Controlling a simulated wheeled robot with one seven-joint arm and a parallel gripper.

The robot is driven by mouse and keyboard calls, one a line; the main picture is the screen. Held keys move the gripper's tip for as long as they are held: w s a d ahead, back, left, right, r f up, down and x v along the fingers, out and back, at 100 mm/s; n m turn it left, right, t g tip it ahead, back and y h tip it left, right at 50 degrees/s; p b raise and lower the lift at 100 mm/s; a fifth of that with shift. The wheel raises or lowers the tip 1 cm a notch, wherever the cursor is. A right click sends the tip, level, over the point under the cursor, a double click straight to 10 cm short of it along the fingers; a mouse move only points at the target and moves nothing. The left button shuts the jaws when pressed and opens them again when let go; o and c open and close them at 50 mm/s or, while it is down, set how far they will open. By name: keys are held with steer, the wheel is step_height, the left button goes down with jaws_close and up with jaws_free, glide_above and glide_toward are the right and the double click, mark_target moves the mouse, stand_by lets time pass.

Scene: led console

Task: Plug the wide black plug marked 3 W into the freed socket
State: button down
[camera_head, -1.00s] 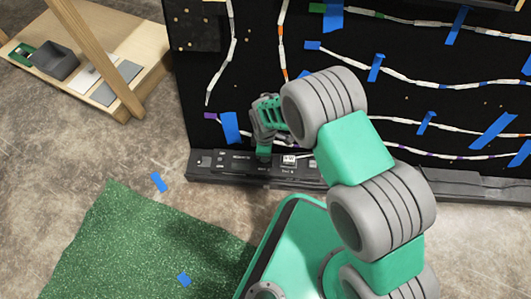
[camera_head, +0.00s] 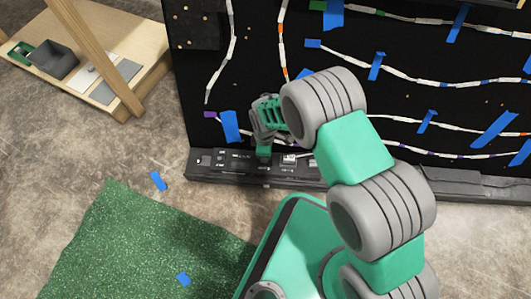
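My gripper (camera_head: 264,150) points down at the console strip (camera_head: 225,170) along the foot of the black panel. Its fingertips are small and partly hidden by its own body, so I cannot tell whether they are open or shut, or whether they hold anything. A small white piece (camera_head: 291,158) sits on the strip just right of the fingertips. Small labels and dark sockets show on the strip left of the gripper, too small to read. I cannot make out the black plug marked 3 W.
The black panel (camera_head: 260,60) carries LED strips and blue tape. A wooden bench (camera_head: 130,40) at upper left holds a dark grey bin (camera_head: 55,60) and flat plates. A green mat (camera_head: 140,240) lies on the floor at lower left.

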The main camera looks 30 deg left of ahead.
steer(key=c, duration=0.6)
jaws_free()
stand_by(0.3)
steer(key=shift+r+p, duration=2.65)
steer(key=shift+r, duration=0.9)
